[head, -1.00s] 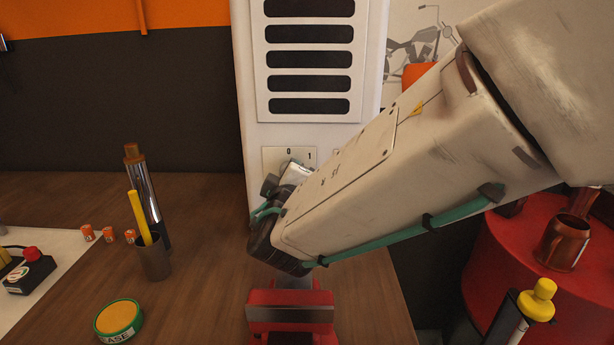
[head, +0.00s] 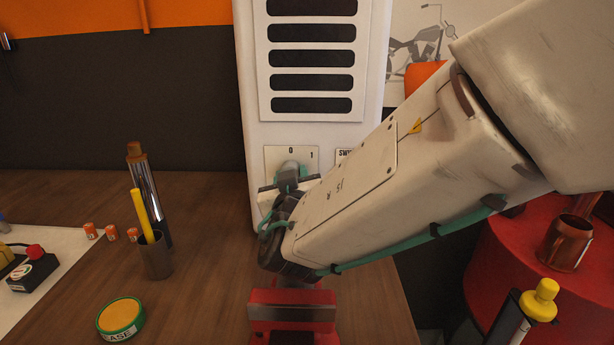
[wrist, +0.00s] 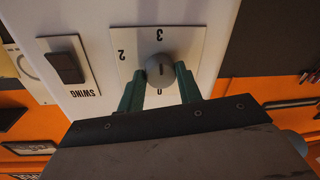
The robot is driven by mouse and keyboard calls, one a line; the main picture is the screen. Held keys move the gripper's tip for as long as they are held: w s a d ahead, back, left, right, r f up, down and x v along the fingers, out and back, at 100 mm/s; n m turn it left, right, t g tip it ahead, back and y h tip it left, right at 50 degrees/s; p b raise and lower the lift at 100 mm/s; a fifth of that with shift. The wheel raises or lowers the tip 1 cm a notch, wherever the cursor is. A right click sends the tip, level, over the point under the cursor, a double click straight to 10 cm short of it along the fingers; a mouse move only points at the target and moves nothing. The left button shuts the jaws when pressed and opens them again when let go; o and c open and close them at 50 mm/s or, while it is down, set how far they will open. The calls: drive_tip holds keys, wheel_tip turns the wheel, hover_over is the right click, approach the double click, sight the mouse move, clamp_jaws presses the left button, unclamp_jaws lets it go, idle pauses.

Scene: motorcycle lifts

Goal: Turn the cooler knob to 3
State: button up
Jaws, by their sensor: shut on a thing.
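The cooler (head: 375,60) is a tall white unit with dark vent slots. Its dial plate (head: 272,157) shows 0 at the top and 1 to the right in the head view. The grey round knob (wrist: 160,70) sits mid-plate in the wrist view, where 3 is above it, 2 at upper left and 0 below, upside down. A short dark mark on the knob lines up roughly with 3 and 0; which end points is unclear. My gripper (wrist: 161,78) is shut on the knob, a green finger on each side. In the head view, my gripper (head: 291,174) mostly hides the knob.
A SWING switch (wrist: 66,67) is beside the dial. A red vise-like object (head: 292,313) stands below my arm. A metal cup (head: 156,258) with a yellow tool, a round tin (head: 120,318) and small orange cans (head: 112,233) are on the wooden bench at left.

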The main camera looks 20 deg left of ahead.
drive_tip(key=shift+f+m, duration=0.1)
drive_tip(key=shift+m, duration=0.4)
drive_tip(key=o, duration=1)
